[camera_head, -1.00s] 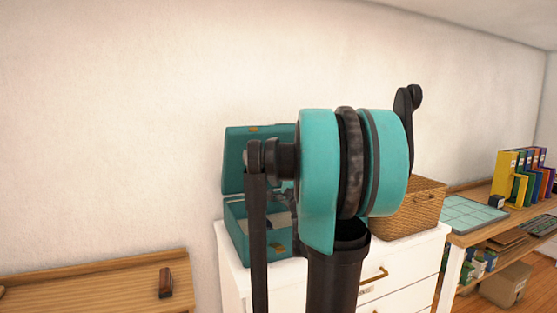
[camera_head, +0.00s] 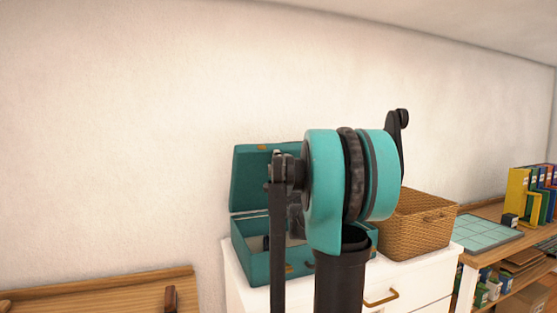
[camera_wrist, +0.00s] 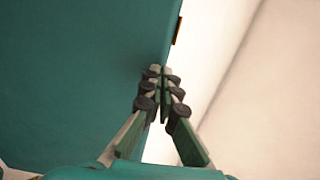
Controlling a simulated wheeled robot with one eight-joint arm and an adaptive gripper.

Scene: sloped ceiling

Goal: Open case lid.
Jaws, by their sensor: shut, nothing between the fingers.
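The teal case (camera_head: 252,245) stands on a white drawer cabinet with its lid (camera_head: 255,180) raised, standing up steeply behind the open box. Pale contents show inside. My arm covers the right part of the case and lid. In the wrist view, a broad teal panel, apparently the lid (camera_wrist: 80,70), fills the left side, with a small brass-coloured piece on its edge. My gripper (camera_wrist: 160,70) is shut and empty, its fingertips by the panel's right edge. I cannot tell whether they touch it. In the head view, the fingertips are hidden by my arm.
A woven basket (camera_head: 415,228) stands right of the case on the white cabinet (camera_head: 405,275). A wooden desk (camera_head: 110,295) is at lower left. A shelf with colourful binders (camera_head: 525,195) and a green cutting mat (camera_head: 475,233) is at far right. The wall is close behind the case.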

